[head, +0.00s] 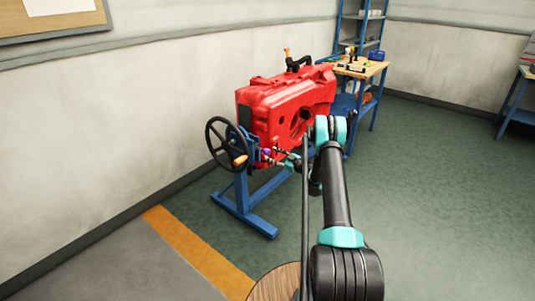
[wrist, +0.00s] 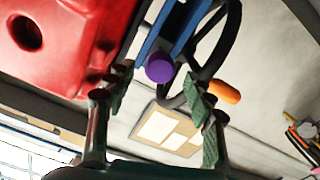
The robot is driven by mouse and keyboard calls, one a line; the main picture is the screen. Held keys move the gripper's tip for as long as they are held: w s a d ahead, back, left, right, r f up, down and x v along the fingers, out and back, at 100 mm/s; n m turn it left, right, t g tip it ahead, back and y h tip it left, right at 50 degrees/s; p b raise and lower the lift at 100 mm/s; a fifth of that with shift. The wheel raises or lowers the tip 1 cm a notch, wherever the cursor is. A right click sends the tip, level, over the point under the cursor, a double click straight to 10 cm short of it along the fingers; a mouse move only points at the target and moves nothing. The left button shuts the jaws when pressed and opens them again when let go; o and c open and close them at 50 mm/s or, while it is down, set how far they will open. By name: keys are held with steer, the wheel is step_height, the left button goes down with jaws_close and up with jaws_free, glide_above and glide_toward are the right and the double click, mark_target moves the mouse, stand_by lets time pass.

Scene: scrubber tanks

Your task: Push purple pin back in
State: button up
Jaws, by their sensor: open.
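The purple pin (wrist: 159,67) shows its round end in the wrist view, in front of a blue bracket (wrist: 182,32). In the head view a small purple spot, the pin (head: 266,153), sits on the blue stand beside the black handwheel (head: 226,142). My gripper (wrist: 162,88) is open and empty, with one finger on each side of the pin's end in the picture. Whether the fingers touch the pin or stop short of it I cannot tell. In the head view my gripper (head: 279,158) is small and partly hidden by my arm.
A red tank (head: 283,108) hangs on the blue stand (head: 243,200), close to my gripper; it also fills the wrist view's upper left. An orange handle (wrist: 224,91) sticks out from the wheel. A workbench (head: 362,67) stands behind. The green floor at right is clear.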

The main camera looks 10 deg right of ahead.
mark_target(269, 153)
steer(key=shift+x, duration=2.05)
jaws_close()
